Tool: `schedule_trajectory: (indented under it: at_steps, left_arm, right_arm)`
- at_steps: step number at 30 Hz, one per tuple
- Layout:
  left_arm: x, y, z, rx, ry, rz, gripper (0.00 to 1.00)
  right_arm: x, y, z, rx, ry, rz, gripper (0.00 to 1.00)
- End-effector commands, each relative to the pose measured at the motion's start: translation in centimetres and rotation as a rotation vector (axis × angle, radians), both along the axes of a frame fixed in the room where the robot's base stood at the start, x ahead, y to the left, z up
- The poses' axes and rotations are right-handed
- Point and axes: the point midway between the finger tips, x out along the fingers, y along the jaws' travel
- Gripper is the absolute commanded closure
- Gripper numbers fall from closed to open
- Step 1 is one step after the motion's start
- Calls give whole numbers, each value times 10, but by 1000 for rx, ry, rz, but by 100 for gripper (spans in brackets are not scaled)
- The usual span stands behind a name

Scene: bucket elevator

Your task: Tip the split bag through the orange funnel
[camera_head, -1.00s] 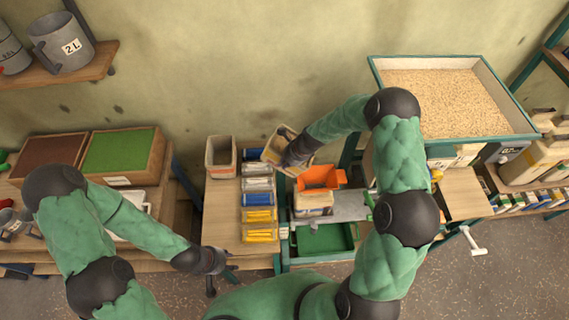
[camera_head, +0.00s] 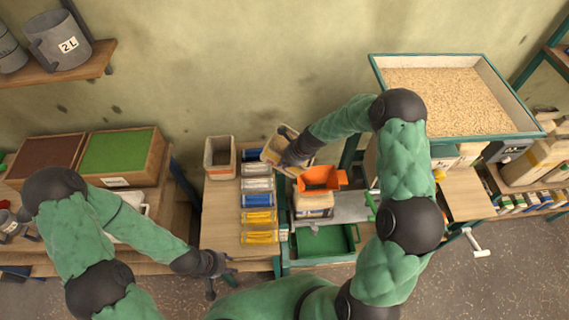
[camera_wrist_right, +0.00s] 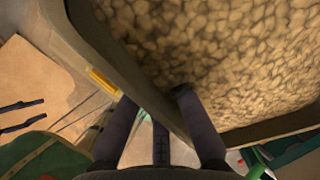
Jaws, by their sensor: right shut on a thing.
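The split bag (camera_head: 273,151) is an open-topped beige bag, behind and a little left of the orange funnel (camera_head: 318,180). My right gripper (camera_head: 292,157) is shut on its wall. In the right wrist view, the fingers of my right gripper (camera_wrist_right: 155,112) straddle the bag's rim (camera_wrist_right: 136,82), and pale grain fills the bag. The funnel sits on top of another beige bag (camera_head: 313,205) on the grey bench. My left gripper (camera_head: 222,275) is empty by the front edge of the wooden table, its fingers apart.
The wooden table (camera_head: 222,226) carries an open, empty-looking bag (camera_head: 220,157) and a row of white, blue and yellow packs (camera_head: 258,200). A green tray (camera_head: 322,241) lies below the bench. A large grain-filled bin (camera_head: 518,128) stands at the right.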

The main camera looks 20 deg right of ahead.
Motion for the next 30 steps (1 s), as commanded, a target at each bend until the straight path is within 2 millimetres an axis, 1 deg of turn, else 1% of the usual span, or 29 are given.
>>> schedule_trajectory:
  at_steps: [1, 30]
  left_arm:
    - [0, 0, -2, 0, 0, 0, 60]
    - [0, 0, -20, 0, 0, 0, 60]
  right_arm:
    - [4, -1, 3, -2, -10, -1, 100]
    - [3, -1, 4, 14, -22, -2, 100]
